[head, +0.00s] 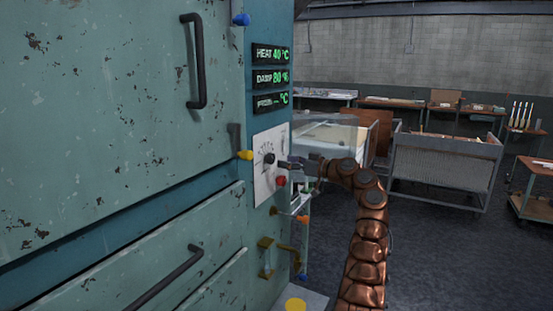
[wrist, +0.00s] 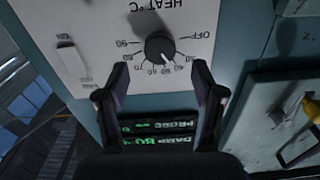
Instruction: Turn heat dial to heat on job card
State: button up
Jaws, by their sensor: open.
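The heat dial (wrist: 160,47) is a round black knob on a white panel (wrist: 95,25) marked HEAT °C, upside down in the wrist view. Its white pointer aims down and slightly right, among the lower numbers; the exact mark is too small to read. My gripper (wrist: 161,68) is open, its fingertips either side of the dial's near edge, with nothing held. Contact cannot be told. In the head view the dial (head: 269,158) is at the panel's middle, with my gripper (head: 284,164) just right of it. The heat display (head: 271,54) reads 40 °C. I cannot make out a job card.
A red knob (head: 281,181) sits just below the dial. A yellow-tipped handle (head: 245,155) is left of the panel. Brass fittings (head: 267,250) stick out lower down.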

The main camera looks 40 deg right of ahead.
aim_at(273, 159)
jog(key=p+x, duration=0.1)
jog(key=x, duration=0.2)
jog(key=shift+w+r, duration=0.15)
jog(key=shift+w, duration=0.2)
jog(key=shift+w+a, duration=0.2)
jog(key=shift+w, duration=0.2)
jog(key=c, duration=1.1)
jog(key=shift+c, duration=0.2)
